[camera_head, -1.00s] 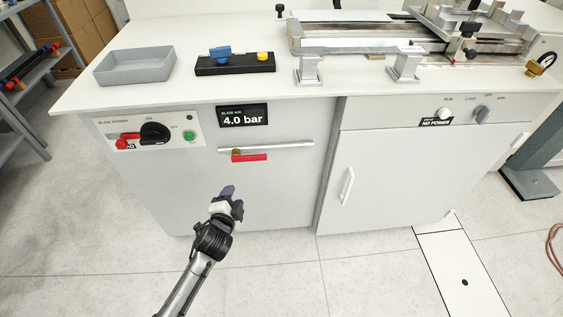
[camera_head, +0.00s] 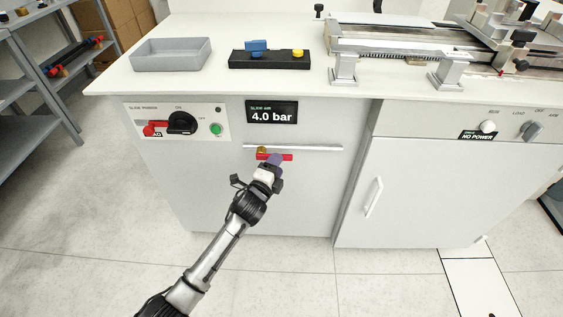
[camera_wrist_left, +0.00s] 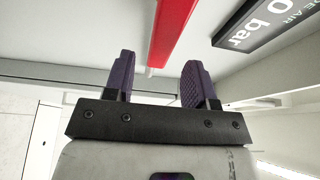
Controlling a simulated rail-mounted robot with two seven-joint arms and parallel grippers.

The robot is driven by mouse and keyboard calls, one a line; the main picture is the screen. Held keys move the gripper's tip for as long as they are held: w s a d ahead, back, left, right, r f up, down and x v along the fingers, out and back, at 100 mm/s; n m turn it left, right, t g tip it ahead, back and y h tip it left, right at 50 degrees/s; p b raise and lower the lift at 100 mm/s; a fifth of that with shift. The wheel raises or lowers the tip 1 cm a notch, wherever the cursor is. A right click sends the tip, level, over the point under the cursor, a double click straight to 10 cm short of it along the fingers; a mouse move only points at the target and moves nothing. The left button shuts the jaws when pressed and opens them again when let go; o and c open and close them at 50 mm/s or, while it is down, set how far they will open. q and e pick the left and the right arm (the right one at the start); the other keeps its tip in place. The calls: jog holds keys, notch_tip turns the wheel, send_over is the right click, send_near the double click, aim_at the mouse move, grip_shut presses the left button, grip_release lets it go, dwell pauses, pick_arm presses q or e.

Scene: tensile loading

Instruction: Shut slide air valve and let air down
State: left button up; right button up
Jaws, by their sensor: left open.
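The slide air valve has a red lever (camera_head: 281,156) lying level, in line with the pale pipe (camera_head: 310,148), and a brass body (camera_head: 262,150) near its left end, on the front of the cabinet. The slide air display (camera_head: 271,115) reads 4.0 bar. My left gripper (camera_head: 274,163) is just in front of the lever and hides part of it. In the left wrist view the purple fingers (camera_wrist_left: 160,82) are apart and empty, with the red lever (camera_wrist_left: 172,32) beyond them, in line with the gap. The display (camera_wrist_left: 268,25) is upper right there. My right gripper is not in view.
The slide power panel (camera_head: 177,122) with a black knob, red tag and green button is left of the display. A grey tray (camera_head: 172,54) and a black control box (camera_head: 269,60) sit on the bench top. A cabinet door handle (camera_head: 373,197) sticks out at right.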

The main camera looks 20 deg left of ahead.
pick_arm(q)
jog(key=shift+w+d+b, duration=0.15)
jog(key=shift+w+b, duration=0.65)
jog(key=shift+w, duration=1.3)
jog(key=shift+c, duration=0.4)
grip_shut()
